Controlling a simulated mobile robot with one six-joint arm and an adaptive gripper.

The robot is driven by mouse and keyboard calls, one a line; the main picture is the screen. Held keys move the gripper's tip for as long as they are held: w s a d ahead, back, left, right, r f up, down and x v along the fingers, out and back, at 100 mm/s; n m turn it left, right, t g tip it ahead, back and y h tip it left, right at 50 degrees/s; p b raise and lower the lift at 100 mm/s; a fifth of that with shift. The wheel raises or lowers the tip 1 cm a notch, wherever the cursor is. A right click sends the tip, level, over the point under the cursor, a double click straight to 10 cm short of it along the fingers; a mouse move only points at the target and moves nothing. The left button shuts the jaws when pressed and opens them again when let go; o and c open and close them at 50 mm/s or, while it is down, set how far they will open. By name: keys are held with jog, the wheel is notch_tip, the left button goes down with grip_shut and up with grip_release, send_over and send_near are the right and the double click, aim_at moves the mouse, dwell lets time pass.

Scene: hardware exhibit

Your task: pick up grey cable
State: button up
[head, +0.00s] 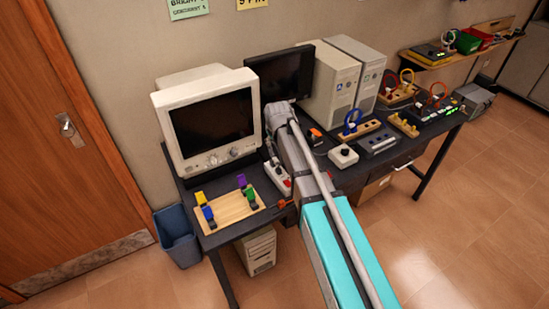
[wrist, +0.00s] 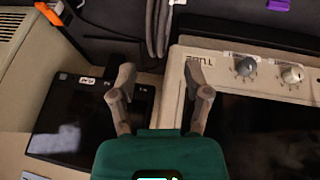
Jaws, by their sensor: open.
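The cable lies beyond the fingertips in the picture; I cannot tell the distance in depth. In the head view the end of my arm (head: 279,112) is between the two monitors, and the cable cannot be made out there.
The beige CRT monitor (head: 163,118) stands left of my arm, the dark flat monitor (head: 283,72) behind it. Its knobs (wrist: 244,66) are close to one finger in the wrist view. A wooden board with coloured clips (head: 230,212) and a white button box (head: 343,157) lie on the desk.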

aim_at(275, 143)
jog(key=shift+f, duration=0.15)
jog(key=shift+d+b+x, duration=0.2)
jog(key=shift+b+x, duration=2.15)
jog(key=shift+x, duration=0.15)
jog(key=shift+c, duration=0.3)
grip_shut()
